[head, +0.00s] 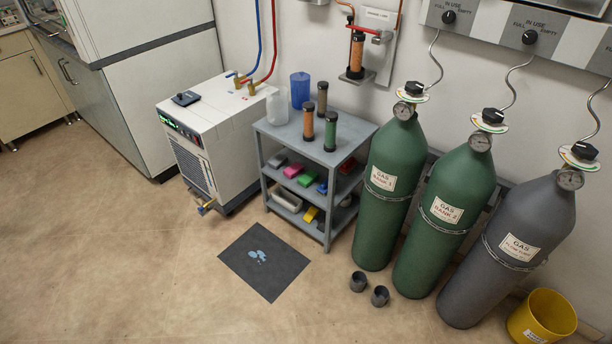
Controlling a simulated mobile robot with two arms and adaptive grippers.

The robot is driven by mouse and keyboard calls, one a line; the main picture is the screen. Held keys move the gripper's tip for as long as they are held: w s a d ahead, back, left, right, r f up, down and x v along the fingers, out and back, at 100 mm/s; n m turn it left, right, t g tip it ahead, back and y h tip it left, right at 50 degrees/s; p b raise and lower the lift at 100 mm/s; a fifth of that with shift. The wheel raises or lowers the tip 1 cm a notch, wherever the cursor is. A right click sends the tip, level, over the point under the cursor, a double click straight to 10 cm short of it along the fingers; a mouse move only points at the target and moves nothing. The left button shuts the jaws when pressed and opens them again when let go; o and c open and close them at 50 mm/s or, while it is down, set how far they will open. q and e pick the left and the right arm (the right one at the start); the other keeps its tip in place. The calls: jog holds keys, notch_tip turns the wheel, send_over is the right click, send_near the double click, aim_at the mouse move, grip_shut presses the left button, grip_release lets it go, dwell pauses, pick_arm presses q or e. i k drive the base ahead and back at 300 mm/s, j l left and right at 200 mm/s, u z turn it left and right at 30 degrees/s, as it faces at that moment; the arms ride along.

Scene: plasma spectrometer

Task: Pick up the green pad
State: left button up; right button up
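The green pad (307,178) lies on the middle shelf of the grey shelf unit (303,154). A pink pad (293,170) is to its left and a blue pad (322,187) is to its right. A grey item (277,160) lies farther left on the same shelf. The top shelf overhangs this shelf, and its rear part is partly hidden. Neither of my grippers is in view.
Several cylinders and containers stand on the top shelf. A white chiller (215,135) stands left of the unit; green gas cylinders (390,190) stand close on its right. A dark mat (264,262) with a wet patch and two small cups (380,296) are on the floor in front.

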aim_at(309, 178)
jog(key=i+j, duration=0.15)
jog(key=j, duration=0.2)
jog(key=i+j+z, duration=0.15)
jog(key=j, duration=0.15)
jog(key=i+j, duration=0.15)
jog(key=j, duration=0.2)
jog(key=i+j+z, duration=0.15)
jog(key=j, duration=0.2)
jog(key=i+j, duration=0.15)
jog(key=j, duration=0.2)
jog(key=i+j+z, duration=0.15)
jog(key=j, duration=0.25)
